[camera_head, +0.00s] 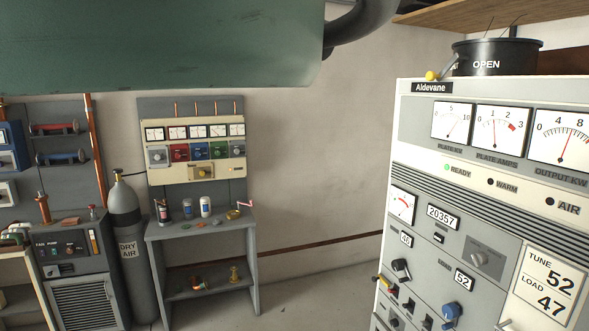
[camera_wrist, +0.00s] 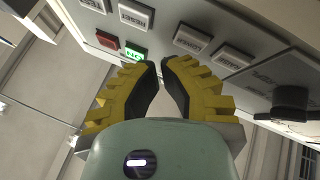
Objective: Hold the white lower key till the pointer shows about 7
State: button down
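In the wrist view my gripper (camera_wrist: 158,64) has yellow ribbed fingers with dark pads. Their tips are nearly together, with nothing seen between them, in front of a pale panel of keys. Two white keys (camera_wrist: 192,38) and (camera_wrist: 232,57) are just right of the tips; their labels are unreadable, so I cannot tell which is the lower one. Contact is not clear. In the head view the output kW meter (camera_head: 563,137) has its pointer between 4 and 8. The plate kV meter (camera_head: 452,122) points between 5 and 10, and the plate amps meter (camera_head: 500,127) just above 1.
A lit green key (camera_wrist: 136,53), a red key (camera_wrist: 108,40) and a white RESET key (camera_wrist: 135,13) are left of the tips. A black knob (camera_wrist: 291,101) projects at right. The Aldevane cabinet (camera_head: 415,140) fills the head view's right; a bench (camera_head: 200,228) stands at the back wall.

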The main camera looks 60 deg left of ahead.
jog(key=s, duration=0.1)
jog(key=s+a+b, duration=0.1)
jog(key=s, duration=0.2)
jog(key=shift+s+a+b, duration=0.25)
jog(key=shift+s+b, duration=0.05)
jog(key=shift+s, duration=0.1)
dwell(0.4)
